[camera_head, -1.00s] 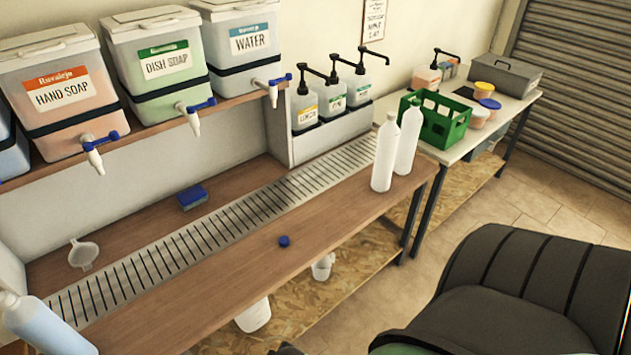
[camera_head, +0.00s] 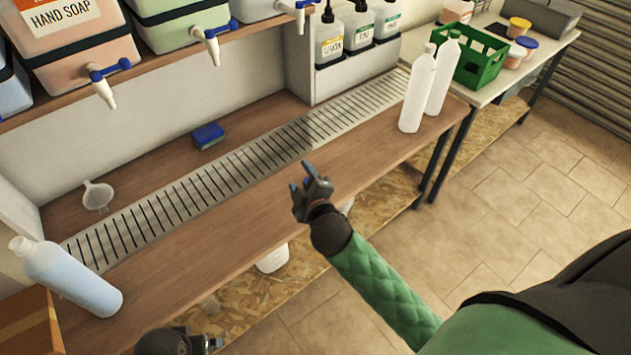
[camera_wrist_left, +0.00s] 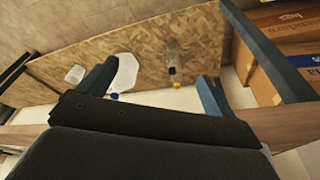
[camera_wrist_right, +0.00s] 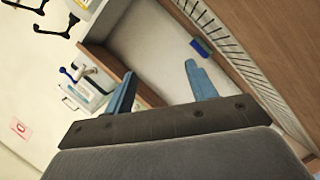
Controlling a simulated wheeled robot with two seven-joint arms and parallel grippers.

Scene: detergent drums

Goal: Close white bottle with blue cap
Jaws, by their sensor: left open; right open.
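A bottle with pale blue contents and a white neck (camera_head: 72,280) is at the left end of the wooden counter in the head view. It is strongly tilted, neck to the upper left; I see no cap on it. My right gripper (camera_head: 299,178) is over the counter's front part, and its open, empty fingers also show in the right wrist view (camera_wrist_right: 160,70). A blue patch shows at its fingers; I cannot tell if it is the cap. My left gripper (camera_head: 205,343) is at the bottom edge, low before the counter; its open fingers show in the left wrist view (camera_wrist_left: 160,72).
Two white bottles (camera_head: 418,90) stand on the counter's right end. A blue sponge (camera_head: 208,135) and a white funnel (camera_head: 97,196) lie behind the metal drain grate (camera_head: 245,165). A cardboard box (camera_head: 30,325) is at the lower left. The counter's middle is clear.

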